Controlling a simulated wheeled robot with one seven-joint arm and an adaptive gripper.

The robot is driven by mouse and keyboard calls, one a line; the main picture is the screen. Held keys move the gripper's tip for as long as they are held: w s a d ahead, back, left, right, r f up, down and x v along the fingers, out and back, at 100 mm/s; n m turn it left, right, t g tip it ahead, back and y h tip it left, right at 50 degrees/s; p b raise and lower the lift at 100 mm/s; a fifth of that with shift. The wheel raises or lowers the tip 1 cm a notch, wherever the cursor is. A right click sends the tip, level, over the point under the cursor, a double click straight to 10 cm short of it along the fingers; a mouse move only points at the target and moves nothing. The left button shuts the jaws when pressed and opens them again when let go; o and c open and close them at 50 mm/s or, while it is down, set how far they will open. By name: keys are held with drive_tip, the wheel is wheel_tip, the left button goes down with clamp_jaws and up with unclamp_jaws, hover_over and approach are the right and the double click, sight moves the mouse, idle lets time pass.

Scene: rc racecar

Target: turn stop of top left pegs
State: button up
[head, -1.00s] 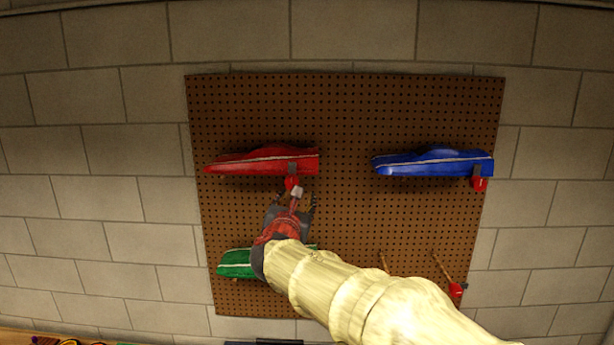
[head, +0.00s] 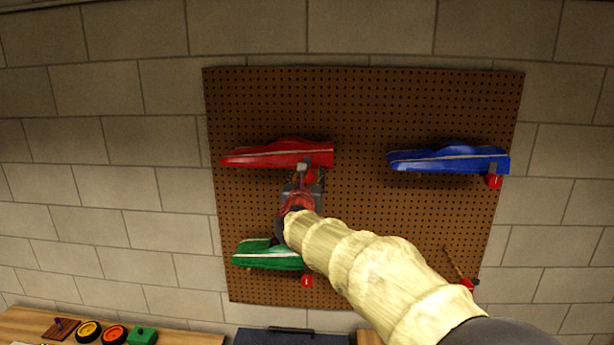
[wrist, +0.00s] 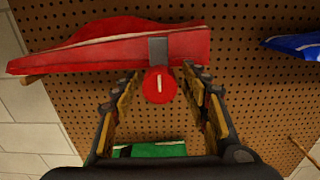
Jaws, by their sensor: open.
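The red stop (wrist: 159,86) of the top left pegs is a round red knob with a white mark, upright in the wrist view. A grey bracket (wrist: 158,50) sits just above it, against the red car body (wrist: 110,48). In the head view, the red car body (head: 280,154) rests at the top left of the pegboard, and the stop (head: 309,175) is partly hidden by my gripper. My gripper (wrist: 161,78) is open, with one finger on each side of the stop. I cannot tell whether either finger touches it.
A blue car body (head: 448,160) with its red stop (head: 494,182) hangs at the right of the pegboard (head: 370,100). A green car body (head: 265,256) hangs below my gripper, with a red stop (head: 307,281). A wooden bench (head: 180,338) holds wheels at lower left.

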drive_tip(key=c, duration=0.3)
drive_tip(key=c, duration=0.8)
drive_tip(key=shift+c, duration=0.5)
drive_tip(key=shift+m+b, duration=0.3)
drive_tip(key=shift+b, duration=0.45)
drive_tip(key=m+b, duration=0.1)
drive_tip(key=b, duration=0.1)
drive_tip(key=m+b, duration=0.1)
drive_tip(key=b, duration=0.1)
drive_tip(key=shift+a+f+m+b, duration=0.1)
drive_tip(key=shift+f+m+b, duration=0.1)
drive_tip(key=shift+m+b, duration=0.15)
drive_tip(key=m+b, duration=0.4)
drive_tip(key=b, duration=0.1)
drive_tip(key=shift+m+b, duration=0.35)
drive_tip(key=m+b, duration=0.5)
drive_tip(key=shift+r, duration=0.1)
drive_tip(key=shift+a+r+m+b, duration=0.1)
drive_tip(key=shift+r+m+b, duration=0.05)
drive_tip(key=shift+m+b, duration=2.1)
drive_tip(key=shift+m, duration=0.35)
